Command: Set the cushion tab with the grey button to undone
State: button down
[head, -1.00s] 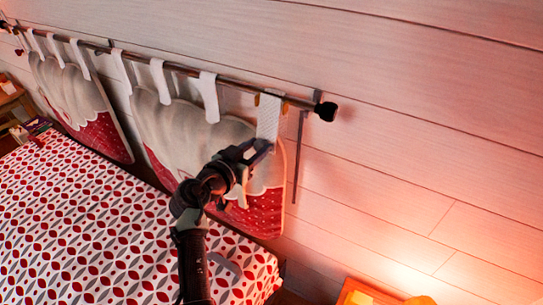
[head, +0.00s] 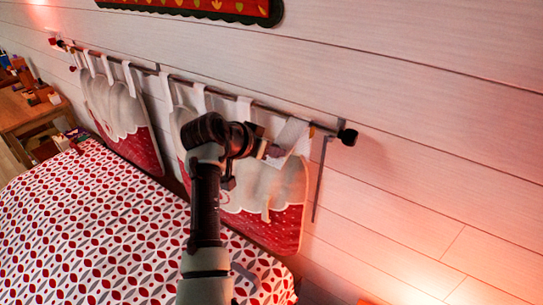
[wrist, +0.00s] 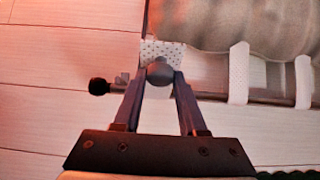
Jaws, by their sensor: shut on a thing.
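The cushion (head: 268,184), grey-white above and red below, hangs from a dark rod on the wall, above the bed's head end. Its end tab (head: 292,134), nearest the rod's right end, is pale and slants away from the wall towards my gripper (head: 268,150). In the wrist view the dotted tab (wrist: 162,49) ends at a round grey button (wrist: 160,73). My gripper (wrist: 160,80) is shut on the tab at the button. Whether the tab still wraps the rod is hard to see.
A second cushion (head: 130,125) hangs to the left. The patterned bed (head: 100,220) lies below. A framed picture (head: 200,8) is above.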

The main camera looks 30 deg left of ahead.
jog(key=shift+w+d+r, duration=0.1)
jog(key=shift+w+r, duration=0.05)
jog(key=shift+r, duration=0.65)
jog(key=shift+w+d+r, duration=0.15)
jog(key=shift+r, duration=0.7)
jog(key=shift+w+d+r, duration=0.1)
jog(key=shift+w+r, duration=0.05)
jog(key=shift+r, duration=0.65)
jog(key=c, duration=0.8)
grip_release()
jog(key=shift+w, duration=0.15)
jog(key=o, duration=0.3)
jog(key=shift+w+d+f, duration=0.1)
jog(key=shift+w+f, duration=0.25)
jog(key=shift+f, duration=0.1)
jog(key=shift+s+a, duration=0.25)
jog(key=shift+s, duration=0.2)
jog(key=shift+s+r+b, duration=0.25)
jog(key=shift+s+b, duration=0.15)
jog(key=b+v, duration=0.4)
jog(key=v, duration=0.7)
jog(key=shift+s+d+r, duration=0.15)
jog(key=shift+s+r, duration=0.1)
